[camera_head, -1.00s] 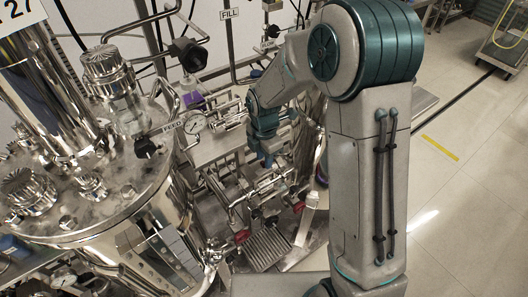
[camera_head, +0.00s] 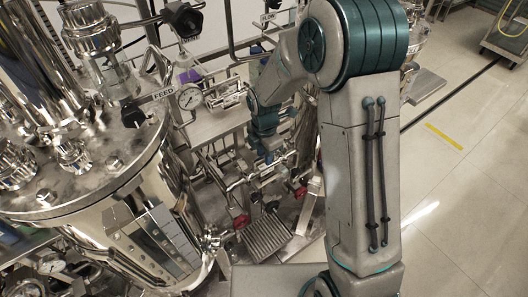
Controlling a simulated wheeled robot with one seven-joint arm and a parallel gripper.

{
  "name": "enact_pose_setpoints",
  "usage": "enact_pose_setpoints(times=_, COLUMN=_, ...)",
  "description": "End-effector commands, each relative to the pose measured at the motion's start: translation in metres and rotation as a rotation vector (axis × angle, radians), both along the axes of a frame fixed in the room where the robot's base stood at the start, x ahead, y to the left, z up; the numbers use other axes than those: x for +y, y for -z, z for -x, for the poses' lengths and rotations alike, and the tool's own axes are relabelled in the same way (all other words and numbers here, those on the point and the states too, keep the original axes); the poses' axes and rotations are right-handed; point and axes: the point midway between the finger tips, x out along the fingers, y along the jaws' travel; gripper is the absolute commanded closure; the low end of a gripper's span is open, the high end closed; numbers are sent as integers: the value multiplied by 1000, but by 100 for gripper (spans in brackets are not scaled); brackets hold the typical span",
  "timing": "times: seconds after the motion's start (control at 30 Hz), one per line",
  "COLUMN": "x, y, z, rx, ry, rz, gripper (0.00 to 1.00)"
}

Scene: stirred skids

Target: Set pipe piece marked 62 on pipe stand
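My gripper (camera_head: 268,157) points down over a cluster of steel pipes and valves (camera_head: 262,180) in the middle of the head view. Its fingers are small and merge with the shiny metal, so I cannot tell whether they are open or shut or hold anything. I cannot make out a number 62 on any piece. Several pipe pieces lie below and around the gripper, but I cannot tell which is the marked one. I cannot clearly pick out the pipe stand among the steel frames.
A large steel tank (camera_head: 120,180) with fittings on its lid fills the left. A gauge (camera_head: 189,97) stands behind it. Red-knobbed valves flank a ribbed steel tray (camera_head: 268,236) below the gripper. Tiled floor (camera_head: 465,200) is open at right, with a cart (camera_head: 507,38) at the back.

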Motion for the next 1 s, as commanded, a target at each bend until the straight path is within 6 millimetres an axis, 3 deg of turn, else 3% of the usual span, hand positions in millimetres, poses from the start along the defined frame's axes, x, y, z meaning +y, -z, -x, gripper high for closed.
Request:
enact_pose_setpoints(times=0.1, x=0, y=0, z=0, rx=0, ry=0, rz=0, gripper=72)
enact_pose_setpoints(times=0.2, x=0, y=0, z=0, rx=1, ry=0, rz=1, gripper=97)
enact_pose_setpoints(times=0.23, x=0, y=0, z=0, rx=1, ry=0, rz=1, gripper=100)
enact_pose_setpoints(times=1.0, x=0, y=-13, z=0, rx=0, ry=1, rz=0, gripper=100)
